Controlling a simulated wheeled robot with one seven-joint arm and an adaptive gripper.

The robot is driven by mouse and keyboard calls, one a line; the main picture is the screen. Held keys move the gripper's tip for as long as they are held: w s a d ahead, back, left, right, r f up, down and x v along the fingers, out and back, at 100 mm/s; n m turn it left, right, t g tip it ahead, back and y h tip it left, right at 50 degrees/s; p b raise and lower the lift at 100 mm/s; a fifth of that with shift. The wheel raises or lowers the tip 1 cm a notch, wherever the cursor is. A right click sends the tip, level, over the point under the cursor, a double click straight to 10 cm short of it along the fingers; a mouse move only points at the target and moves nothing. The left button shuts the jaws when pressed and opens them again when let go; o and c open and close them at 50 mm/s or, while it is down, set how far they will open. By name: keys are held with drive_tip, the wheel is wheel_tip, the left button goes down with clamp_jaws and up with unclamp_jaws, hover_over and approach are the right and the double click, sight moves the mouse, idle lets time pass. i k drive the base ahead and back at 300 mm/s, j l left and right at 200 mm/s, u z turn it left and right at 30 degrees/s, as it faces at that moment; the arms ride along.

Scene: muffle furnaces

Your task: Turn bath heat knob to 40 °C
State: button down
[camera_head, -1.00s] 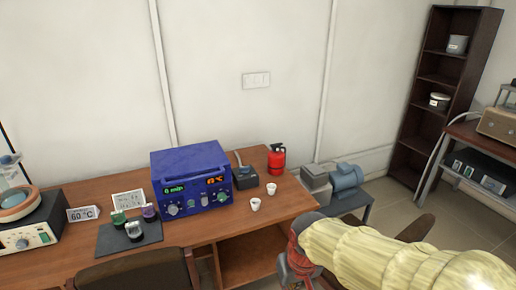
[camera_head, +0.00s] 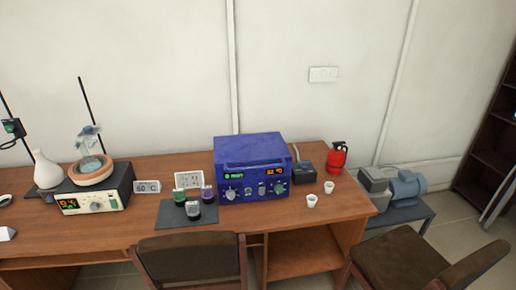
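The heating bath (camera_head: 96,190) stands at the left of the table, a dark unit with a cream front and a terracotta bowl (camera_head: 90,170) on top. Its front has a small lit display (camera_head: 68,204), too small to read surely, and a pale knob (camera_head: 96,206) whose pointer setting I cannot make out. A blue box (camera_head: 250,166) to the right has two lit displays, a white knob (camera_head: 230,194) and a green knob (camera_head: 279,188). No label shows which knob is the bath heat. My gripper is not in view now.
A sign reading 60 °C (camera_head: 147,187) stands between the bath and a dark mat (camera_head: 172,217) with several small jars. Chairs (camera_head: 193,258) (camera_head: 425,265) stand in front. A red extinguisher (camera_head: 337,157) is at right.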

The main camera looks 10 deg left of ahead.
sight(279, 189)
drive_tip(key=i+j, duration=0.1)
drive_tip(key=j, duration=0.35)
drive_tip(key=j+u, duration=0.1)
drive_tip(key=j, duration=0.3)
drive_tip(key=i+j, duration=0.15)
drive_tip(key=j, duration=0.25)
drive_tip(key=i+j+u, duration=0.1)
drive_tip(key=j, duration=0.35)
